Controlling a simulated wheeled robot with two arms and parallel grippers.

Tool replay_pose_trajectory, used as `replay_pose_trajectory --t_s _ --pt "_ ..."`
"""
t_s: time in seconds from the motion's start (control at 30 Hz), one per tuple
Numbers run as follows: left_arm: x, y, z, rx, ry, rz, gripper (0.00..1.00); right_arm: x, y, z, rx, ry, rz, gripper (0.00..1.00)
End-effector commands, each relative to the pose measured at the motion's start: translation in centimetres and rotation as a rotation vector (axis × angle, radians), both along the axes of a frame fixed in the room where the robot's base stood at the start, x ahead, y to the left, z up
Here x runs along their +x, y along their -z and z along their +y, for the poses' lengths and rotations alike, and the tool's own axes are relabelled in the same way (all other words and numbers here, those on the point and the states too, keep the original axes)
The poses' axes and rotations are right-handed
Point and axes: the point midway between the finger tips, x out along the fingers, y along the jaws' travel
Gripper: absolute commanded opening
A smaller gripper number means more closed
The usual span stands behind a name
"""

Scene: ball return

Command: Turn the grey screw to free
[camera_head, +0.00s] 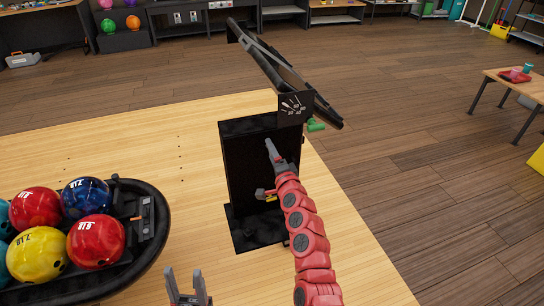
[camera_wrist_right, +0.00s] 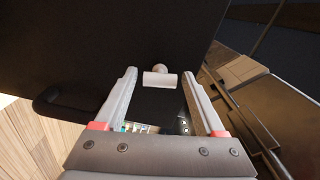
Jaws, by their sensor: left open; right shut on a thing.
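The grey screw (camera_wrist_right: 160,78) shows in the right wrist view as a pale T-shaped handle with a rounded knob behind it, against a dark panel. My right gripper (camera_wrist_right: 159,77) has its fingers on either side of the handle and is shut on it. In the head view my right gripper (camera_head: 269,146) reaches up to the front of a black stand (camera_head: 240,165); the screw is not visible there. My left gripper (camera_head: 188,288) is at the bottom edge of the head view, its two fingers apart, open and empty.
A black ball return (camera_head: 150,255) with several bowling balls is at the lower left. A long dark slanted piece (camera_head: 285,75) with a small panel (camera_head: 295,107) and green part (camera_head: 316,126) tops the stand. The wooden surface (camera_head: 170,150) left of the stand is clear.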

Motion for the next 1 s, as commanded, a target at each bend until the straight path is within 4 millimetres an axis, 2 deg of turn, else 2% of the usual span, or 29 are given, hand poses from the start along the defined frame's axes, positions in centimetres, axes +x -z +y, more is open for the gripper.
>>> replay_pose_trajectory --t_s 0.57,1.0 --pt "0.0 4.0 0.0 0.0 0.0 0.0 0.5 0.0 0.4 0.0 -0.52 0.003 -0.173 0.16" --pt "0.0 7.8 0.0 0.0 0.0 0.0 0.5 0.0 0.6 -0.1 -0.917 0.002 -0.3 0.16"
